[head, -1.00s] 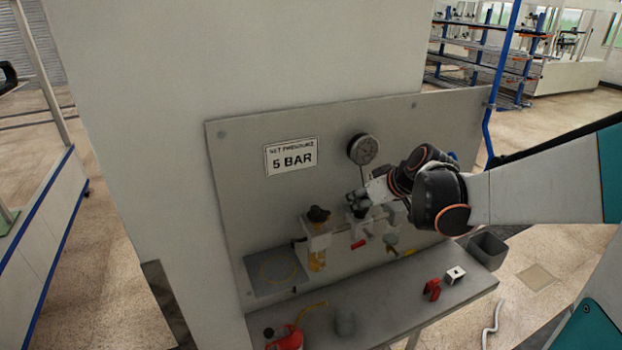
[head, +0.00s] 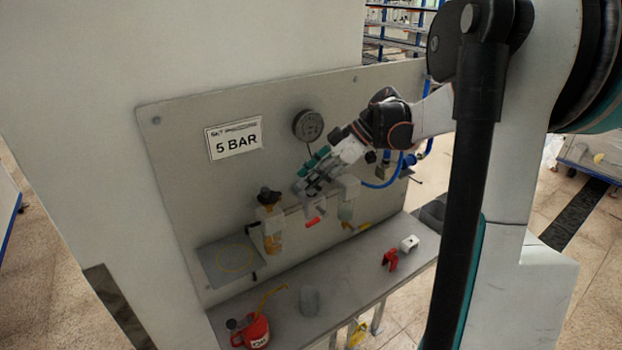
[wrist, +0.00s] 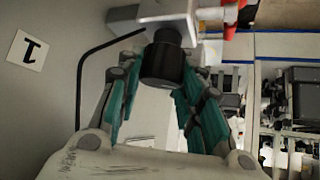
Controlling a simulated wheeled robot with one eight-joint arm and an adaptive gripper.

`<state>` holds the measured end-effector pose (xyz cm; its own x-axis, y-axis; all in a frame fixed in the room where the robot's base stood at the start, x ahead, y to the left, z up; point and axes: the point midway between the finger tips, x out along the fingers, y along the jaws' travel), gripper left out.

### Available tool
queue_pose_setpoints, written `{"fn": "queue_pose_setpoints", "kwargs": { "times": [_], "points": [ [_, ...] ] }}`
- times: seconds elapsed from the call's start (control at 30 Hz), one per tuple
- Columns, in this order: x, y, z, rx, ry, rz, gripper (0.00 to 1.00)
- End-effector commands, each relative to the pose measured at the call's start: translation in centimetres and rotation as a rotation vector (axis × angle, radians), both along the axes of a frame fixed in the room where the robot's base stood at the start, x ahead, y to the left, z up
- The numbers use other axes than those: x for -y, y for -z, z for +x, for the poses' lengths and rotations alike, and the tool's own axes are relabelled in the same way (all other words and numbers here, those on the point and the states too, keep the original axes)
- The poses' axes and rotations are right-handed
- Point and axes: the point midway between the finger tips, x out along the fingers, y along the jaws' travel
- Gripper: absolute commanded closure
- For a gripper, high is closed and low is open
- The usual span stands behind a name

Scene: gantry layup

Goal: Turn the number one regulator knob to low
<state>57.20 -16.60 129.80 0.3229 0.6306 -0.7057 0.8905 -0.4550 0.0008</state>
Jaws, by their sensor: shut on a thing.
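The regulator knob (wrist: 161,62) is a black cylinder under a light grey regulator body (wrist: 168,12) in the wrist view. I see no low mark, and the knob's setting cannot be read.
A round gauge (head: 308,125) and a "5 BAR" sign (head: 234,138) are above. Left of my gripper is a unit with another black knob (head: 268,195). A red lever (head: 313,222) sits below. The shelf (head: 345,275) holds a red oil can (head: 252,332) and a red clamp (head: 390,259).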

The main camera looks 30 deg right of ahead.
Motion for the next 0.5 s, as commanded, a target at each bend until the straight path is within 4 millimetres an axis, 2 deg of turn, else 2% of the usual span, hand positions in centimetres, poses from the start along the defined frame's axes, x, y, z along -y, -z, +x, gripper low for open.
{"fn": "queue_pose_setpoints", "kwargs": {
  "times": [0.2, 0.5],
  "points": [
    [0.06, 0.22, 0.00, -0.004, -0.135, -0.003, 0.90],
    [0.03, 0.23, -0.05, -0.005, -0.231, -0.004, 0.90]
  ]
}}
